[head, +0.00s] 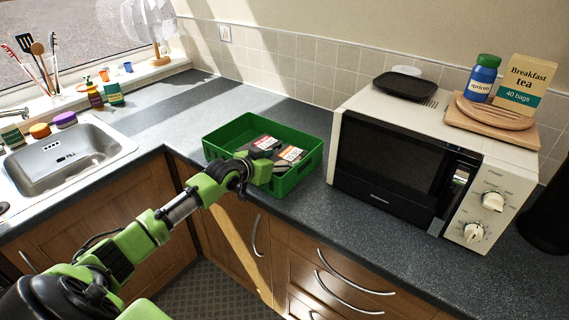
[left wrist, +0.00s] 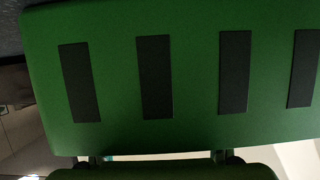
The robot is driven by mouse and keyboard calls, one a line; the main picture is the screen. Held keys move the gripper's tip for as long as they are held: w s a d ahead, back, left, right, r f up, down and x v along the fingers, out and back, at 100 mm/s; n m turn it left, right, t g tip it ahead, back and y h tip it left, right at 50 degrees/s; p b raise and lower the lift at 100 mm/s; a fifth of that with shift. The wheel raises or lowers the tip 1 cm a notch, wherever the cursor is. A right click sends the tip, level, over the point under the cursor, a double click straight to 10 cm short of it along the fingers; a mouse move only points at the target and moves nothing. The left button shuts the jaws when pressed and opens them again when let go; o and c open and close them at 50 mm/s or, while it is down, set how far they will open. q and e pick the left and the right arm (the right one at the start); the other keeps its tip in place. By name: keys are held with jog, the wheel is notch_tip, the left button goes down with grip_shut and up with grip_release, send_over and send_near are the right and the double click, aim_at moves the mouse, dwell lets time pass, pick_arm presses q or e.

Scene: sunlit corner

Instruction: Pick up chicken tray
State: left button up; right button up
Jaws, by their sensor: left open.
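A green crate (head: 235,128) stands on the counter and holds dark packages. One package (head: 265,143) has a white and red label, and another (head: 290,155) has a white and orange label; I cannot read which is the chicken tray. My left gripper (head: 262,172) is open at the crate's near side, in front of the packages. The left wrist view shows a green crate wall (left wrist: 195,90) with dark slots close up, filling most of the picture. My left gripper's dark finger parts (left wrist: 160,158) show at its bottom edge. No package shows there. My right gripper is not in view.
A white microwave (head: 400,165) stands right of the crate, with a black tray (head: 405,86), a round wooden board (head: 495,112), a blue jar (head: 483,78) and a tea box (head: 525,85) on top. A sink (head: 70,160) is at left. The counter behind the crate is clear.

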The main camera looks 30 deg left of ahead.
pick_arm(q)
jog(key=shift+s+f, duration=0.1)
jog(key=shift+f, duration=0.2)
jog(key=c, duration=1.1)
jog(key=shift+r, duration=0.1)
